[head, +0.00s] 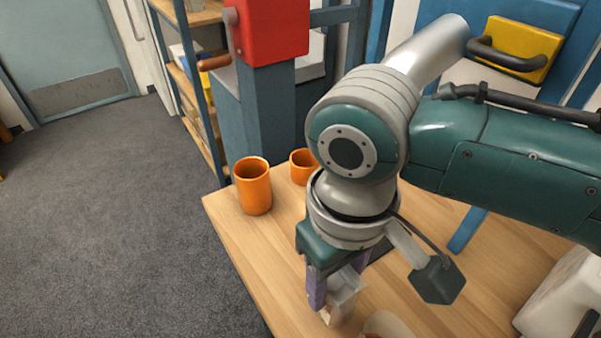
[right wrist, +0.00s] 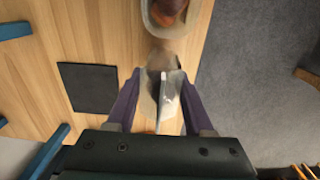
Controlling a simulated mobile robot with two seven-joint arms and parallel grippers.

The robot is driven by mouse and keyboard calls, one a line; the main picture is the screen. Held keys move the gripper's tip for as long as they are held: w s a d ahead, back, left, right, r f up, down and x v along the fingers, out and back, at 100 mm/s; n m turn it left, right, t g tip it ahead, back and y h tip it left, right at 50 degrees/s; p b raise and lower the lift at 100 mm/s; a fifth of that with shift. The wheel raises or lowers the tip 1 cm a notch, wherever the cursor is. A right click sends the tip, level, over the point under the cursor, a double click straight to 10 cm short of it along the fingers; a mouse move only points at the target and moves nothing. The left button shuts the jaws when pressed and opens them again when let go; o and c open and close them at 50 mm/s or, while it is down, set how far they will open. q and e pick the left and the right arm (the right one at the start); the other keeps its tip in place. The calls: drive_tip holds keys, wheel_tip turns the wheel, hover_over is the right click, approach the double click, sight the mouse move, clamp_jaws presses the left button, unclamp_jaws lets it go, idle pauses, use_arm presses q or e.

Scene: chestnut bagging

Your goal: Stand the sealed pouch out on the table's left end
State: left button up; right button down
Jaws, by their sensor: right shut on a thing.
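My right gripper (head: 332,298) points down over the table's left part, its purple fingers on both sides of a pale, greyish-white pouch (head: 346,292). In the right wrist view the pouch (right wrist: 168,98) sits between the two fingers, its thin pale top edge facing the camera. The gripper is shut on it. The pouch looks upright, but its lower part is partly hidden, so I cannot tell whether it touches the table. The wooden table (head: 235,213) has its left edge close by. My left gripper is not in view.
Two orange cups, one taller (head: 253,187) and one shorter (head: 302,167), stand at the table's back left. A pale oval dish (right wrist: 148,14) with reddish-brown contents lies near the pouch. A dark square mat (right wrist: 88,88) and a white object (head: 560,300) are also on the table.

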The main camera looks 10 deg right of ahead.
drive_tip(key=shift+f, duration=1)
drive_tip(key=shift+f, duration=0.2)
drive_tip(key=shift+c, duration=1.4)
unclamp_jaws()
drive_tip(key=shift+r, duration=0.55)
wheel_tip(320, 180, up, 11)
drive_tip(key=p, duration=0.3)
drive_tip(key=shift+r, duration=0.15)
drive_tip(key=s+a+f+t+y, duration=0.2)
drive_tip(key=s+y, duration=0.1)
drive_tip(key=s, duration=0.3)
drive_tip(key=s+d+m+h, duration=0.1)
drive_tip(key=s+d, duration=0.2)
drive_tip(key=d, duration=0.2)
drive_tip(key=s+d+r+m+t+h, duration=0.1)
drive_tip(key=s+d, duration=0.2)
drive_tip(key=d, duration=0.3)
drive_tip(key=shift+d+t+h, duration=0.2)
drive_tip(key=shift+t+h, duration=0.1)
drive_tip(key=shift+h, duration=0.1)
